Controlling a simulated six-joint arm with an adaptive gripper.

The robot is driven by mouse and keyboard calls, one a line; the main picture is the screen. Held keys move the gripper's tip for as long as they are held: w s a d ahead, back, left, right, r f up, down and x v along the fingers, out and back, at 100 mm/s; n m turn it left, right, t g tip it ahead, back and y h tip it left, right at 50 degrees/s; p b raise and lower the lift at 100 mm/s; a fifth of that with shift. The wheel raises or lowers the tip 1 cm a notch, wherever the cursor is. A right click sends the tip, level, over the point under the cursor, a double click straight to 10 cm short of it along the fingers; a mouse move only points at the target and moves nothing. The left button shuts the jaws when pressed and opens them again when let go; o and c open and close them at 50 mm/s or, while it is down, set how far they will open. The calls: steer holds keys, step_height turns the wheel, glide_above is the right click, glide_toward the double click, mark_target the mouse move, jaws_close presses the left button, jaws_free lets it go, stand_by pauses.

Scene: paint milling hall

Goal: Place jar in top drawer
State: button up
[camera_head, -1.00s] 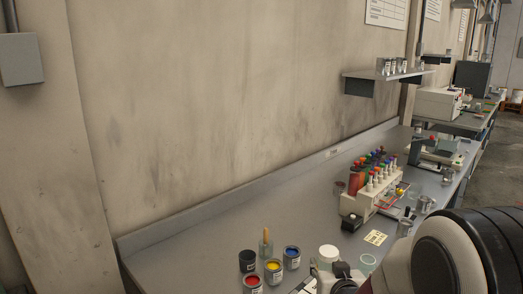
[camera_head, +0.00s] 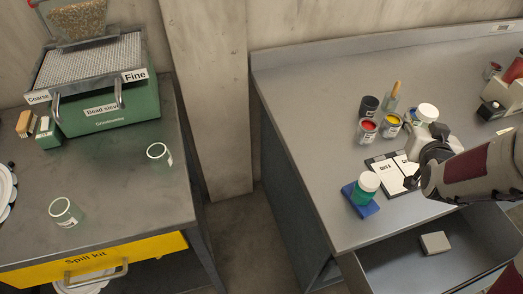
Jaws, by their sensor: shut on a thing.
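A white-lidded jar (camera_head: 427,111) is at my gripper (camera_head: 427,126), over the right-hand bench. My gripper is shut on it; the gripper's body hides the jar's lower part, and I cannot tell whether the jar touches the bench. Another jar (camera_head: 367,189), with a white lid and green contents, stands upright on a blue pad near the bench's front edge. A drawer (camera_head: 392,271) under this bench stands open in the lower right. A small pale block (camera_head: 435,243) lies inside it, with bare floor around it. My arm hides part of the drawer's right side.
Red (camera_head: 367,130), yellow (camera_head: 390,124) and dark (camera_head: 369,106) paint cans stand left of my gripper, beside a brush pot (camera_head: 391,98). A black-and-white card (camera_head: 393,172) lies in front. The left bench holds a green bead sieve (camera_head: 105,95) and two glass jars (camera_head: 159,155).

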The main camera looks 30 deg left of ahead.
steer(key=s+a+n+g+y, duration=0.1)
steer(key=s+a+n+y, duration=0.1)
steer(key=a, duration=0.8)
steer(key=s+a+n+g+y, duration=0.1)
steer(key=s+a+n+y, duration=0.15)
steer(key=a, duration=0.65)
steer(key=n+g+y, duration=0.7)
steer(key=n+g, duration=0.4)
steer(key=n, duration=0.1)
glide_above(136, 202)
steer(key=shift+r, duration=0.3)
steer(key=shift+f, duration=3.15)
steer(key=shift+f, duration=1.85)
steer(key=shift+f, duration=0.15)
